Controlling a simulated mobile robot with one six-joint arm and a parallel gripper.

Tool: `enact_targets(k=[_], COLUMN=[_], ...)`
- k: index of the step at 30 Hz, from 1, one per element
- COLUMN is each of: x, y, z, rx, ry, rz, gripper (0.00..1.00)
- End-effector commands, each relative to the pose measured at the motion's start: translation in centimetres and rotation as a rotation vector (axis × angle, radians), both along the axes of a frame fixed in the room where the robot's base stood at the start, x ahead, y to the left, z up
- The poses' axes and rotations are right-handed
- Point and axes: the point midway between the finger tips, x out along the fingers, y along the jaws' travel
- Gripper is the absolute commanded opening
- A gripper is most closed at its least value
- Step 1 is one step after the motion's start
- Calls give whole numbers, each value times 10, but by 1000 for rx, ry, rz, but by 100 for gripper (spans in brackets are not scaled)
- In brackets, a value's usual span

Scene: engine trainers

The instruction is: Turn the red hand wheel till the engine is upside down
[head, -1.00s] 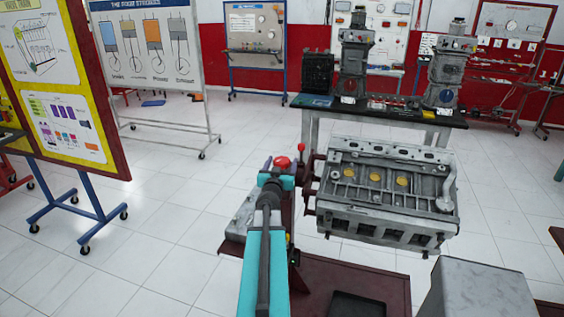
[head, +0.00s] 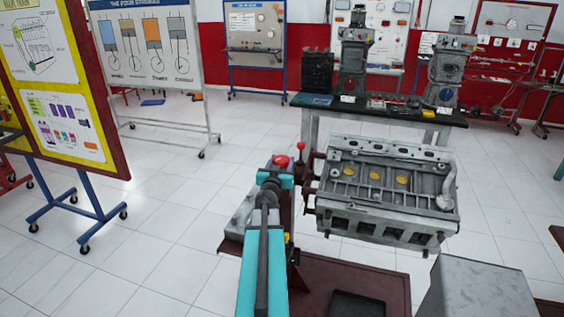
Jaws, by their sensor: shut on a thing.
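The engine block (head: 385,195) is grey with yellow round plugs. It hangs on a dark red stand (head: 345,275), tilted so its plugged face and a row of square openings below show. The red hand wheel (head: 281,160) shows only as a small red part at the stand's left end; my arm hides most of it. My gripper (head: 277,172) is at this red part and shut on it; the fingers are hard to make out.
A red-knobbed lever (head: 301,147) stands between my gripper and the engine. A grey box (head: 475,290) is at the lower right. A bench (head: 380,108) with smaller engines stands behind. Poster boards (head: 65,90) stand at left, with clear floor between.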

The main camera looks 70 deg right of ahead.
Motion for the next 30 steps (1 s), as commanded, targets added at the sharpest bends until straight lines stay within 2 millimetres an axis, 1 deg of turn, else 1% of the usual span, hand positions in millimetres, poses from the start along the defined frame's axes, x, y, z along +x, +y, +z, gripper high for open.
enact_targets(k=[1, 30], x=[1, 2], y=[2, 1], z=[-2, -3], rx=[2, 0], ry=[-1, -1], rz=[-3, -184], gripper=[28, 28])
